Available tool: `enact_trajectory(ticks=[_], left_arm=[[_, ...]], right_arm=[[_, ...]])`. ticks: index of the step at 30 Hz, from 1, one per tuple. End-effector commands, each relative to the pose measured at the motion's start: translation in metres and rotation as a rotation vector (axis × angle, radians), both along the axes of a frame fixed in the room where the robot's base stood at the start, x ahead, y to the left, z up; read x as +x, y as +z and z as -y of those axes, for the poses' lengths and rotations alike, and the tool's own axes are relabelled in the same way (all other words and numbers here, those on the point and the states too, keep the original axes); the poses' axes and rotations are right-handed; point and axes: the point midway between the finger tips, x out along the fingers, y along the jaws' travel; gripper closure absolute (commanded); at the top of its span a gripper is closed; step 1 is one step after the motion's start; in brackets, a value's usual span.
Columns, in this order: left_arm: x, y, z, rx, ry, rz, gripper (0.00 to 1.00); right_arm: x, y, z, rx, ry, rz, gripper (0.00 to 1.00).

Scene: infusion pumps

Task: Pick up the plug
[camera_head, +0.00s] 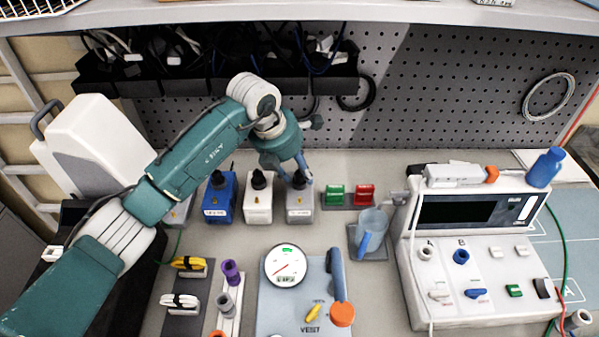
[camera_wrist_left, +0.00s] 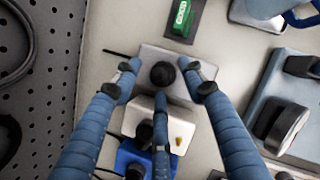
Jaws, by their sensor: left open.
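A black plug (camera_wrist_left: 163,74) stands on a light grey box (camera_wrist_left: 155,58). My left gripper (camera_wrist_left: 161,80) is open above it, with two fingertips on either side of the plug and a third finger pointing at it from below in the wrist view. I cannot tell whether any finger touches it. In the head view my left gripper (camera_head: 298,178) reaches down over the grey box (camera_head: 300,208), partly covering the plug. Similar black plugs (camera_head: 259,179) stand on the white box (camera_head: 258,208) and the blue box (camera_head: 219,206) to its left. My right gripper is out of view.
Green (camera_head: 335,194) and red (camera_head: 364,194) blocks and a blue jug (camera_head: 371,229) stand to the right. A white console (camera_head: 475,262) stands farther right. A gauge panel (camera_head: 285,310) is in front. A perforated wall (camera_head: 440,95) and black bins (camera_head: 215,84) are behind.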

Motion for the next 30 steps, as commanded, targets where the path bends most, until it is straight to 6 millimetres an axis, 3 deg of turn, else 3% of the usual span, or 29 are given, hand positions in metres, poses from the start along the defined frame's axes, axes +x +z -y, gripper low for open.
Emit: enact_trajectory(ticks=[9, 15, 16, 30], left_arm=[[0.0021, -0.0077, 0.0015, 0.001, 0.000, 0.001, 0.58], [0.0021, -0.0074, 0.0016, 0.001, 0.000, 0.001, 0.98], [0.0020, -0.0074, 0.0016, 0.001, 0.000, 0.001, 1.00], [0.0026, -0.0037, 0.0016, 0.001, 0.000, 0.002, 1.00]], right_arm=[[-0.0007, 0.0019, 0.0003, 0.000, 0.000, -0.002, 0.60], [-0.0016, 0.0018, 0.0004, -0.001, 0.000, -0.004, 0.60], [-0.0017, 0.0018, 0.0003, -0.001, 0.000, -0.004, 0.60], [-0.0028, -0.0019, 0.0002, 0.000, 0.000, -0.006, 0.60]])
